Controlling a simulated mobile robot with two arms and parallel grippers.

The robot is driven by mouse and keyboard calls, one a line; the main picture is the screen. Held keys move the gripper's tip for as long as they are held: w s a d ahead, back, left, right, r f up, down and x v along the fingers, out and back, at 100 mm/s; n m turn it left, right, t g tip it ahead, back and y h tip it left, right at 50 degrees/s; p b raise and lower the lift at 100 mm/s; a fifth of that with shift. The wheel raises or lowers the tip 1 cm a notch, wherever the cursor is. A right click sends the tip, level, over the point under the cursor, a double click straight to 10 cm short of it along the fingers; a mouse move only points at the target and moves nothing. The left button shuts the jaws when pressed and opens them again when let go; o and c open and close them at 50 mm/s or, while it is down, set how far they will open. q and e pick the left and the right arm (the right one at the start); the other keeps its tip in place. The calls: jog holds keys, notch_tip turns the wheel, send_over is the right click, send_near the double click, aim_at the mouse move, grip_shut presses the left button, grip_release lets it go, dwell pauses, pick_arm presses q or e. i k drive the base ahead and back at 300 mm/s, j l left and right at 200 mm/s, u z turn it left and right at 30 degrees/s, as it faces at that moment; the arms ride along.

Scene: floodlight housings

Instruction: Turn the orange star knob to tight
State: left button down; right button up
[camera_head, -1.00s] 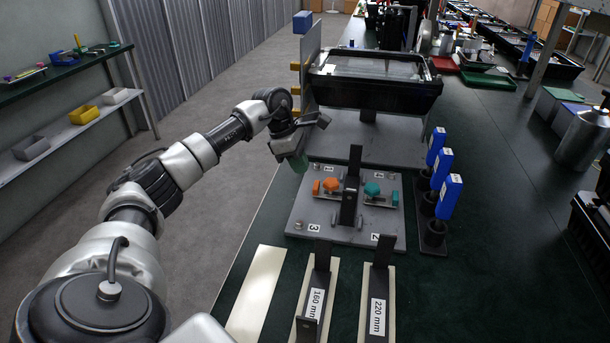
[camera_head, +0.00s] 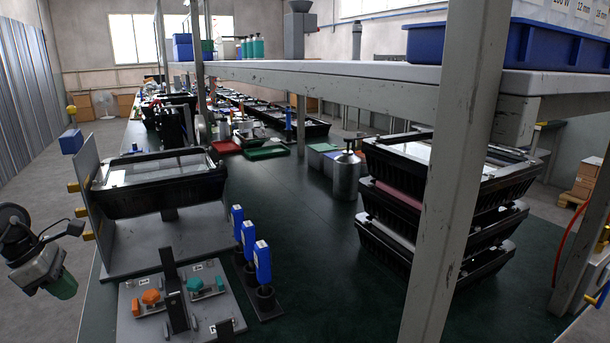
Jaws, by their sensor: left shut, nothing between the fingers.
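The orange star knob (camera_head: 151,297) sits on a grey fixture plate (camera_head: 150,328) at the lower left of the head view. An orange block (camera_head: 135,307) is beside it, and a teal knob (camera_head: 194,285) is to its right beyond a dark upright bar. I cannot read the knob's setting. My left gripper (camera_head: 64,289), with green fingers, is shut and empty at the left edge. It appears left of the plate, over the floor side of the bench edge, apart from the knob. My right gripper is not in view.
A grey panel with yellow pegs (camera_head: 88,236) stands between my left gripper and a black floodlight housing (camera_head: 160,190). Blue-handled tools (camera_head: 262,262) stand right of the plate. A shelf post (camera_head: 450,170) and stacked housings (camera_head: 440,215) fill the right.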

aim_at(150, 296)
jog(key=k+j, duration=0.2)
jog(key=k, duration=0.2)
jog(key=k+j, duration=0.2)
jog(key=k, duration=0.25)
jog(key=k+j, duration=0.15)
jog(key=k, duration=0.25)
